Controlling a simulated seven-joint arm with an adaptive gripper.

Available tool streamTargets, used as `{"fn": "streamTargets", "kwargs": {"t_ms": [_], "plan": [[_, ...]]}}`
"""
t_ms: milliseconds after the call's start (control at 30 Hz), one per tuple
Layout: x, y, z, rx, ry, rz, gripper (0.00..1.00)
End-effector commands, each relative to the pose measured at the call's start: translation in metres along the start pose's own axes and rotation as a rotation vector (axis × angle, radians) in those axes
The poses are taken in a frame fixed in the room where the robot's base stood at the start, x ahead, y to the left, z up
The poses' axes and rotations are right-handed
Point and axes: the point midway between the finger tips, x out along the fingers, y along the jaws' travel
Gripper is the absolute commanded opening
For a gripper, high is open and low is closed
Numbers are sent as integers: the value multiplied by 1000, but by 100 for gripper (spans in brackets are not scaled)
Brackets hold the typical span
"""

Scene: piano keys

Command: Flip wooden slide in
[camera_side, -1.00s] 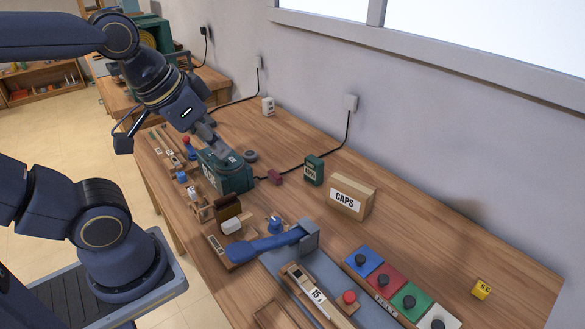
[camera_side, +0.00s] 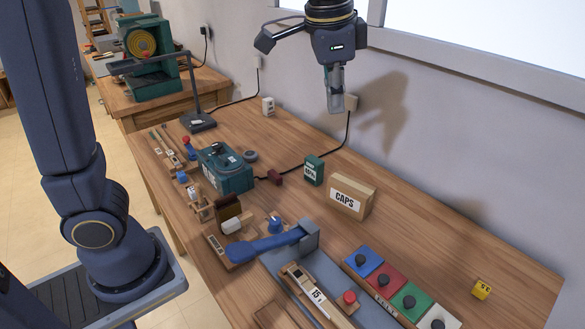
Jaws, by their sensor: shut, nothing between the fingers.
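My gripper (camera_side: 336,107) is shut and empty, pointing down high above the back of the workbench, in front of the wall. It is well clear of everything on the bench. A long wooden piece with a white "15" label (camera_side: 318,296) lies at the front of the bench, beside a red round knob (camera_side: 349,297). Smaller wooden pieces stand at the left edge, one with a white part (camera_side: 193,193) and one flat strip (camera_side: 165,142). I cannot tell for sure which of these is the wooden slide.
A blue lever (camera_side: 262,246) lies across the front. Behind are a green box (camera_side: 235,180), a CAPS carton (camera_side: 352,195) and a small green box (camera_side: 314,170). Coloured pads with black knobs (camera_side: 387,280) stand front right. A black lamp base (camera_side: 198,121) stands at the back left. The right rear bench is mostly clear.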

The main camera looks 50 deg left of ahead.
Motion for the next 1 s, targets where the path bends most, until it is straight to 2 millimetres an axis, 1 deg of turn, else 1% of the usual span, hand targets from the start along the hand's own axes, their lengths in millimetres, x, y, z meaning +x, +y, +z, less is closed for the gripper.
{"fn": "streamTargets", "kwargs": {"t_ms": [33,100,167,200,267,300,367,400,500,600,700,767,833,1000], "plan": [[15,10,-20,48,-33,13,0],[35,24,-44,113,-74,26,0],[55,39,-62,168,-111,38,0],[69,51,-73,203,-135,45,0],[92,70,-88,255,-172,55,0],[109,84,-96,290,-197,62,0],[134,105,-105,338,-233,70,0],[150,119,-109,367,-257,74,0],[189,153,-111,430,-311,83,0],[222,180,-106,480,-360,91,0],[244,199,-95,517,-406,96,0],[251,206,-90,532,-422,98,0],[253,212,-88,542,-428,98,0],[252,213,-88,545,-425,97,0]]}}
